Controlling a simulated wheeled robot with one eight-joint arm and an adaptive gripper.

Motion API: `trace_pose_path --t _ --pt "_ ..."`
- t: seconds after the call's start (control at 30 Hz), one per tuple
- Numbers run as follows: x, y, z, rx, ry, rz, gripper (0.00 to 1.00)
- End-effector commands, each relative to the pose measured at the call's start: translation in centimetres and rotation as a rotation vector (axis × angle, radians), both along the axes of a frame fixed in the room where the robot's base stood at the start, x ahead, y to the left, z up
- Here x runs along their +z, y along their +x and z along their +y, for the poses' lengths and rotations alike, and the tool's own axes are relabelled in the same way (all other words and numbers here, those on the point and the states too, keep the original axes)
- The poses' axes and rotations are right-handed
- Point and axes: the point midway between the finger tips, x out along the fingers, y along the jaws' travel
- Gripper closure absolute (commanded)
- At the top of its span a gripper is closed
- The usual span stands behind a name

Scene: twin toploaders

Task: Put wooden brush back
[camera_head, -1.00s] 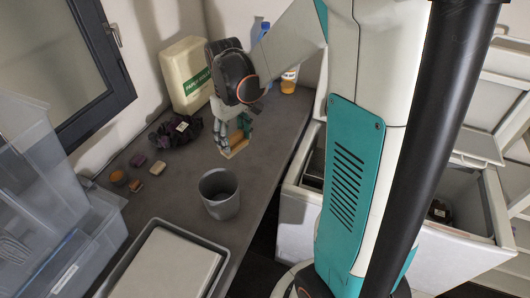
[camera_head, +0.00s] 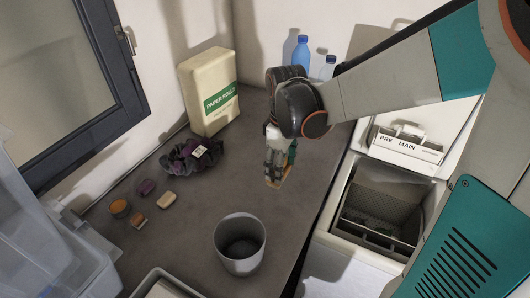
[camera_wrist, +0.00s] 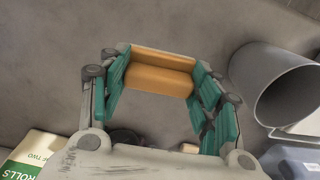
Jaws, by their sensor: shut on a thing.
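The wooden brush (camera_wrist: 158,78) is a tan-brown block between the green finger pads in the wrist view. My gripper (camera_wrist: 163,90) is shut on it. In the head view my gripper (camera_head: 277,165) hangs over the grey counter, right of the dark cloth bundle. Only a small tan edge of the brush (camera_head: 284,182) shows below the fingers there. I cannot tell whether the brush touches the counter.
A grey cup (camera_head: 240,258) stands on the counter (camera_head: 190,225) in front of my gripper. The paper rolls pack (camera_head: 208,92), dark cloth (camera_head: 192,158) and small soap-like pieces (camera_head: 167,197) sit left. An open toploader (camera_head: 385,210) is on the right. Bottles stand behind.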

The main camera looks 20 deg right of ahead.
Motion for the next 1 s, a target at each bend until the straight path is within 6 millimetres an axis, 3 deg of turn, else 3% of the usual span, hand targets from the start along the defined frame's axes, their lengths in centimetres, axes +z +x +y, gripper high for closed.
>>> trace_pose_path --t 0.1,0.3,0.53,0.8,1.0 --pt "-3.3 0.1 0.0 -0.001 0.0 0.0 0.61" --pt "-6.5 0.1 0.0 -0.002 0.0 0.0 0.61" --pt "-7.8 0.1 0.0 -0.002 0.0 0.0 0.61" --pt "-11.4 0.1 0.0 -0.002 0.0 0.0 0.61" --pt "-11.4 0.1 0.0 -0.002 0.0 0.0 0.61"
